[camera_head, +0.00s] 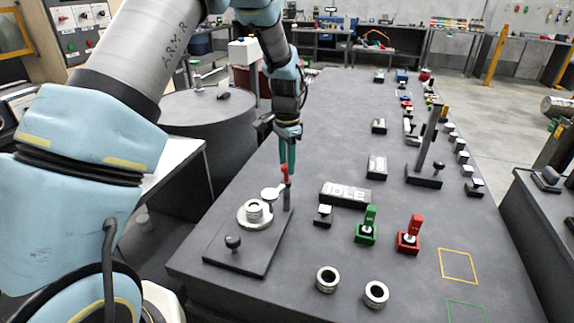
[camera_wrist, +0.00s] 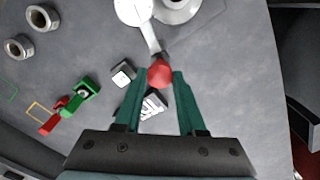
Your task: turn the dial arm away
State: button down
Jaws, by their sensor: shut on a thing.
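The dial (camera_head: 255,213) is a round metal hub on a dark base plate (camera_head: 236,262) at the near left of the bench. Its pale dial arm (camera_head: 272,193) reaches out from the hub to a red knob (camera_head: 285,170). In the wrist view the arm (camera_wrist: 150,38) runs down to the red knob (camera_wrist: 160,73), at my fingertips. My gripper (camera_head: 286,162) points down over the knob, its green fingers one on each side of it. It is shut on the red knob. The fingers hide part of the knob in the head view.
A small black knob (camera_head: 233,242) stands on the base plate. A label block (camera_head: 346,195), a green switch (camera_head: 367,226) and a red switch (camera_head: 409,234) stand to the right. A grey barrel (camera_head: 208,125) stands left of the bench.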

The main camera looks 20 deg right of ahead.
jog(key=shift+n, duration=1.3)
jog(key=c, duration=0.5)
grip_release()
jog(key=shift+r+b, duration=0.1)
jog(key=shift+b, duration=0.2)
notch_tip(320, 180, up, 11)
jog(key=b, duration=0.3)
jog(key=shift+f, duration=0.2)
jog(key=shift+a, duration=0.1)
